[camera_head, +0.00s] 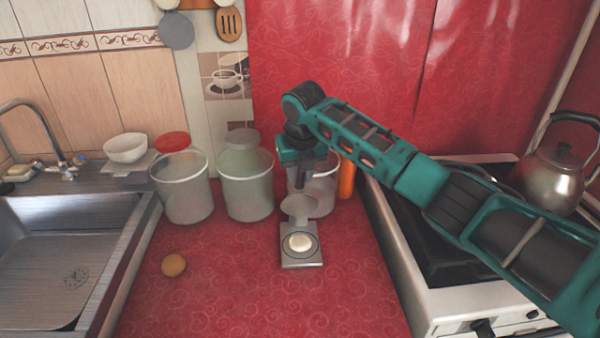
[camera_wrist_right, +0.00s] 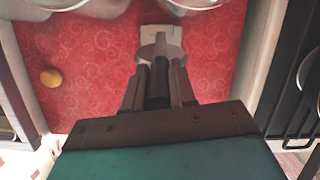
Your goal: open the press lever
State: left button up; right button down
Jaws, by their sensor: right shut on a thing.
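The press stands on the red counter in the middle of the head view. Its grey square base (camera_head: 302,262) carries a pale round piece (camera_head: 300,242). Its round upper plate (camera_head: 298,205) is raised and tilted back behind the base. My right gripper (camera_head: 302,182) reaches down from above, just behind the raised plate. In the wrist view my right gripper (camera_wrist_right: 158,80) is shut on the press lever (camera_wrist_right: 160,48), a narrow grey bar running between the fingers. In the head view the gripper largely hides the lever. My left gripper is not in view.
Glass jars (camera_head: 184,190) stand left of the press, one also behind my gripper. A brown ball (camera_head: 174,265) lies at the front left. A sink (camera_head: 65,250) is on the left, a stove (camera_head: 480,290) with a kettle (camera_head: 556,172) on the right. The front counter is clear.

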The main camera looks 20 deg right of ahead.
jog(key=c, duration=0.9)
grip_release()
jog(key=v, duration=1.3)
jog(key=shift+f, duration=0.1)
